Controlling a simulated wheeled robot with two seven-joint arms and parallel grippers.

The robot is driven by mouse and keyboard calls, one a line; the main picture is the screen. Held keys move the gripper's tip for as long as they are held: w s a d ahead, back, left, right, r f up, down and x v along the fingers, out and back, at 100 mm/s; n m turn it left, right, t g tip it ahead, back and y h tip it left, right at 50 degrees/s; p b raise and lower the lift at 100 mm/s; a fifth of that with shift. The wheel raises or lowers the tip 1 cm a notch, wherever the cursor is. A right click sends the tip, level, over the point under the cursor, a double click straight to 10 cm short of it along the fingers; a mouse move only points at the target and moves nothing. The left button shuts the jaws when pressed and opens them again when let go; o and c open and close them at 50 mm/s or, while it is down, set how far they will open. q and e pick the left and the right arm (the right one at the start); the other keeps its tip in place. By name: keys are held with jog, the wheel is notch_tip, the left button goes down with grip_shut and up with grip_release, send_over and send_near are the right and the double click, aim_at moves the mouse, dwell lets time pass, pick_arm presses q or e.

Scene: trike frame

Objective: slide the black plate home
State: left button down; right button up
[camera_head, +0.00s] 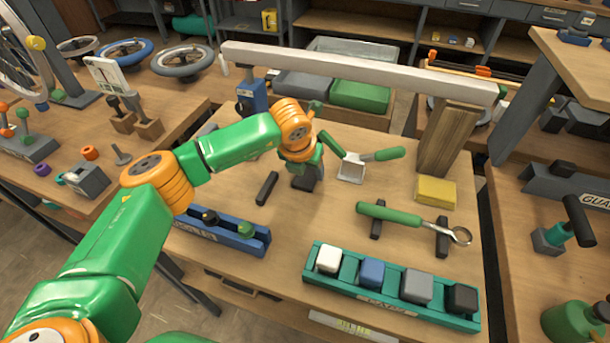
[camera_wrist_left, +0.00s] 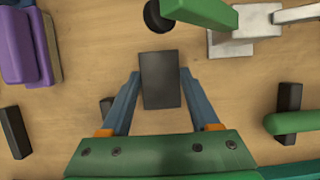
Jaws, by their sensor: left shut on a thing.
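My left gripper (camera_head: 307,172) is low over the middle of the workbench. It is shut on a flat, dark block that looks like the black plate (camera_wrist_left: 160,85), seen between the two blue-grey fingers in the left wrist view. In the head view the plate (camera_head: 308,184) shows partly below the wrist, at or close to the bench top; I cannot tell whether it touches. A teal rack (camera_head: 392,290) at the front right bears white, blue, grey and black blocks (camera_head: 463,298). My right gripper does not show.
A long pale beam (camera_head: 360,70) crosses behind the gripper, above the bench, with a wooden post (camera_head: 447,140) at its right. A green-handled tool with a metal square (camera_head: 352,168) lies close by. A green-handled wrench (camera_head: 400,217), yellow block (camera_head: 436,191) and blue rack (camera_head: 220,232) stand around.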

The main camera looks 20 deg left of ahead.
aim_at(308, 173)
pick_arm(q)
jog(key=shift+w+d+b, duration=0.1)
jog(key=shift+w+b, duration=0.95)
jog(key=shift+w, duration=0.85)
jog(key=shift+c, duration=0.2)
grip_release()
jog(key=b+v, duration=0.1)
jog(key=v, duration=0.6)
jog(key=shift+s, duration=0.1)
jog(key=shift+r, duration=0.1)
